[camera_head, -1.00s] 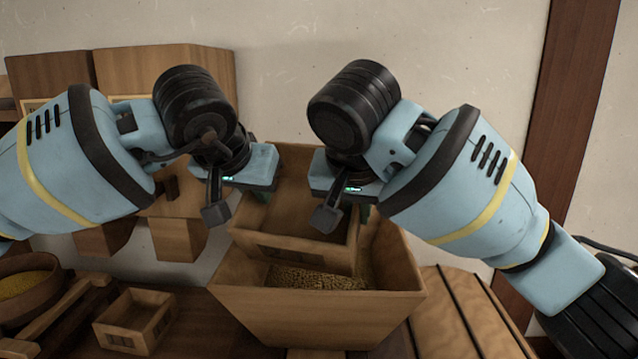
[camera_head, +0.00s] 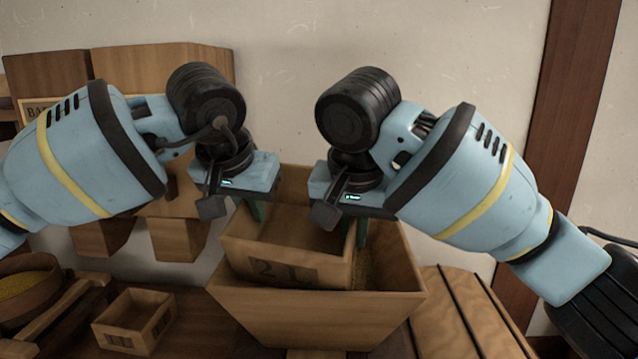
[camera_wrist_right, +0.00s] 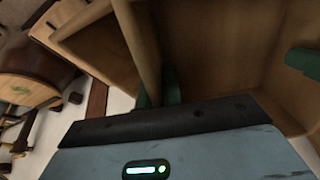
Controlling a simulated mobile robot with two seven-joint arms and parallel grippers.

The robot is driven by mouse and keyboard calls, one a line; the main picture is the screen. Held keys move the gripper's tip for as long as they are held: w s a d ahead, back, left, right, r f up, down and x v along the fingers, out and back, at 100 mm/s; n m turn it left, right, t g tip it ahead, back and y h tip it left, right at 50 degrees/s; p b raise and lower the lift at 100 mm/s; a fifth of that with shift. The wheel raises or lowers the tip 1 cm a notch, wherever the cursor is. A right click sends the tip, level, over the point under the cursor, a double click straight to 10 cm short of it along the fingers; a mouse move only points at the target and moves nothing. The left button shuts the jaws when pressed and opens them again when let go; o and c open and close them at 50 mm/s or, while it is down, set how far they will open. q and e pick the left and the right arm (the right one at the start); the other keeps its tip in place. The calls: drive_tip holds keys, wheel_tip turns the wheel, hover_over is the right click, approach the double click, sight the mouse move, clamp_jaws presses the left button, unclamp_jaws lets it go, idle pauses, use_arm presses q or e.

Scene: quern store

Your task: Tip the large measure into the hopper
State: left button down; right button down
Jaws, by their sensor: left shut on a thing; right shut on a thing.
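The large measure (camera_head: 268,256), a wooden box with a dark label on its front, is held over and partly down inside the hopper (camera_head: 317,315). The measure is slightly tilted, and the visible part of its inside is bare wood. My left gripper (camera_head: 258,211) is shut on its left side and my right gripper (camera_head: 362,233) on its right side. The right wrist view shows a green finger against a wooden wall (camera_wrist_right: 225,45) of the measure. A little grain (camera_head: 365,272) shows in the hopper at the right; the measure hides the rest.
A small wooden measure (camera_head: 135,322) stands left of the hopper. A round bowl of yellow grain (camera_head: 25,284) is at the far left, with a wooden tool (camera_head: 72,300) beside it. A slatted wooden surface (camera_head: 470,315) lies right of the hopper. The wall is close behind.

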sight(243, 232)
use_arm(q)
drive_tip(key=shift+w+a+f, duration=0.1)
drive_tip(key=shift+a, duration=0.25)
use_arm(e)
drive_tip(key=shift+d+f, duration=0.15)
drive_tip(key=shift+f, duration=0.1)
use_arm(q)
drive_tip(key=shift+s+a+f+g+y, duration=0.15)
drive_tip(key=shift+s+f+g+y, duration=0.15)
drive_tip(key=shift+f+g, duration=0.35)
use_arm(e)
drive_tip(key=shift+s+a+f+g, duration=0.25)
drive_tip(key=shift+s+f+g, duration=0.2)
drive_tip(key=shift+f+g, duration=0.3)
use_arm(q)
drive_tip(key=shift+s+f+g, duration=0.15)
drive_tip(key=shift+s+g, duration=0.1)
drive_tip(key=shift+s, duration=0.05)
use_arm(e)
drive_tip(key=shift+s+a+g, duration=0.15)
drive_tip(key=shift+s+g, duration=0.15)
drive_tip(key=shift+g, duration=0.05)
use_arm(q)
drive_tip(key=shift+f, duration=0.1)
use_arm(e)
drive_tip(key=shift+f, duration=0.1)
